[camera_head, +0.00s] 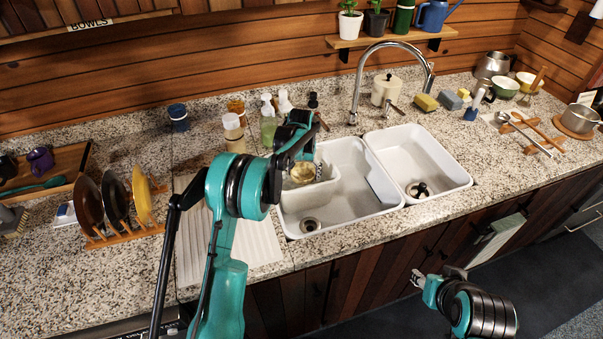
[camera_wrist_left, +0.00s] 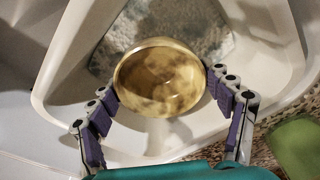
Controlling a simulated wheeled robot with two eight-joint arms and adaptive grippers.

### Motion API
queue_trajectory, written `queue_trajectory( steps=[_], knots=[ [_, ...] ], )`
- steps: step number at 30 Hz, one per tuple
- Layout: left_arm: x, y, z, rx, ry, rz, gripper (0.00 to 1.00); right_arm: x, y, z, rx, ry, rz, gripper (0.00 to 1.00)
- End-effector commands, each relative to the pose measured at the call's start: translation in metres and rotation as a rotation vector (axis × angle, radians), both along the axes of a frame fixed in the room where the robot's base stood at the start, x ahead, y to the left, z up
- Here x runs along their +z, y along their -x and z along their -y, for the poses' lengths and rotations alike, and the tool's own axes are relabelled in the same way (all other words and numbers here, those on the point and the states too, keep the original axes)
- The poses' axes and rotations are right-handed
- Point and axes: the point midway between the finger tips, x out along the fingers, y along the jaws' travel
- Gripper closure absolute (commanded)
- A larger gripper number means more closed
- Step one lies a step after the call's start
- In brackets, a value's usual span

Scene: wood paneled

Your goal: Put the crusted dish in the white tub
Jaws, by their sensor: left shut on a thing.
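The crusted dish (camera_wrist_left: 160,78) is a small round bowl, cream-yellow with brown stains. It also shows in the head view (camera_head: 302,173), partly behind my left gripper. My left gripper (camera_head: 298,152) is shut on it, with the purple-padded fingers at opposite sides of the bowl in the left wrist view (camera_wrist_left: 162,95). The white tub (camera_wrist_left: 62,62) is below and around the bowl in that view, with murky water in it. In the head view the tub (camera_head: 322,184) sits in the left sink basin. My right gripper (camera_head: 436,278) is low in front of the counter, its opening unclear.
Bottles (camera_head: 268,120) stand behind the tub. A ribbed drainboard (camera_head: 250,243) and plate rack (camera_head: 128,232) are at left.

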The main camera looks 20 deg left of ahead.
Motion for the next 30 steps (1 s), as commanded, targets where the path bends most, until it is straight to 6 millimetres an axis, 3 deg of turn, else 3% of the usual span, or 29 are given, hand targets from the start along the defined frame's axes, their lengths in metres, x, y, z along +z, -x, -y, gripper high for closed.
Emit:
queue_trajectory(
  steps=[16,30],
  knots=[
    [-0.006,0.0,0.0,0.002,0.0,0.0,0.54,-0.005,0.0,0.0,0.0,0.0,0.0,0.6],
    [-0.05,0.0,0.0,0.002,0.0,0.0,0.54,-0.034,0.0,0.0,0.0,0.0,0.0,0.6]
  ],
)
